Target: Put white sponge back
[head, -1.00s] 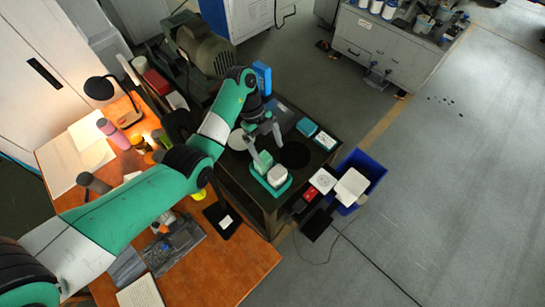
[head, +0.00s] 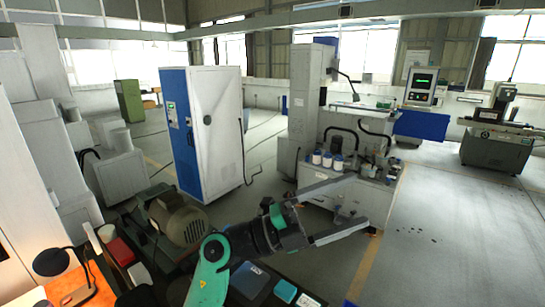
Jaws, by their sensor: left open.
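My left gripper (head: 356,206) is raised in the lower middle of the head view, its two long grey fingers spread wide and pointing right. Nothing shows between them. The white sponge is not in view; the lower frame edge cuts off most of the work surface. My right gripper is not in view.
A green motor unit (head: 180,219) stands left of my left arm. A teal-topped box (head: 286,291) is at the lower edge. A blue and white cabinet (head: 205,130) and a grey machine (head: 318,110) with white containers stand behind. Open floor (head: 450,235) lies to the right.

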